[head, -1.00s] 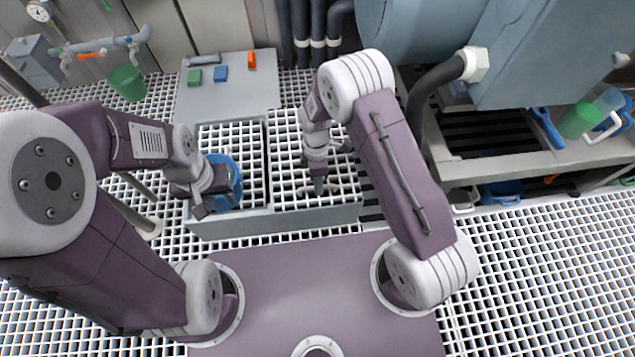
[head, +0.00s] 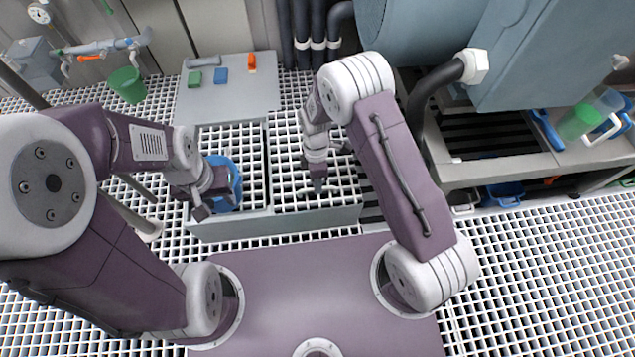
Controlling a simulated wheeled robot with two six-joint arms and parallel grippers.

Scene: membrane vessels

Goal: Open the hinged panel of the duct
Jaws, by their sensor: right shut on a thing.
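The duct (head: 280,224) is a low grey frame in the middle of the head view, with a divider between two white grid sections. The right-hand grid section (head: 285,150) looks like the hinged panel. It appears flat; any small tilt is hard to judge. My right gripper (head: 318,188) points down at this section, shut on a small dark handle (head: 306,192) near its front edge. The fingers partly hide the handle. My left gripper (head: 201,212) hangs at the duct's left front, beside a blue round container (head: 224,163). Its finger gap is not clear.
A grey plate (head: 230,100) behind the duct carries green, blue and orange blocks. A bench (head: 500,165) with a blue-grey cabinet (head: 550,60) stands right of my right arm. Dark pipes (head: 318,25) rise behind.

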